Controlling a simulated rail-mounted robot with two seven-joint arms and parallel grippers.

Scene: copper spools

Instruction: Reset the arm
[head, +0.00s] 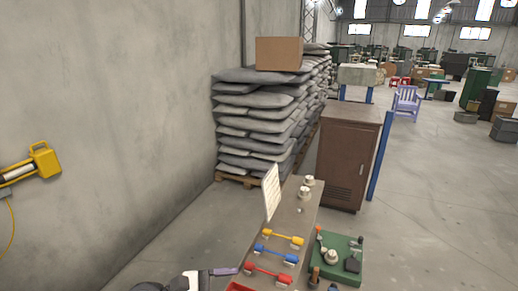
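Part of my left arm, dark and white, shows at the bottom edge of the head view. My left gripper (222,272) is at its right end, just left of the narrow table (262,228). A purple-grey bar shows there, but I cannot tell whether the fingers are open or shut or whether they hold anything. My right gripper is not in view. Pale spool-like pieces (308,181) stand at the far end of the table. Yellow (284,239), blue (276,256) and red (268,274) bar-shaped pieces lie across its near part.
A green board (347,281) with several small items is right of the table. A brown cabinet (346,160) and stacked grey sacks (250,115) stand behind. A yellow device (44,160) hangs on the left wall.

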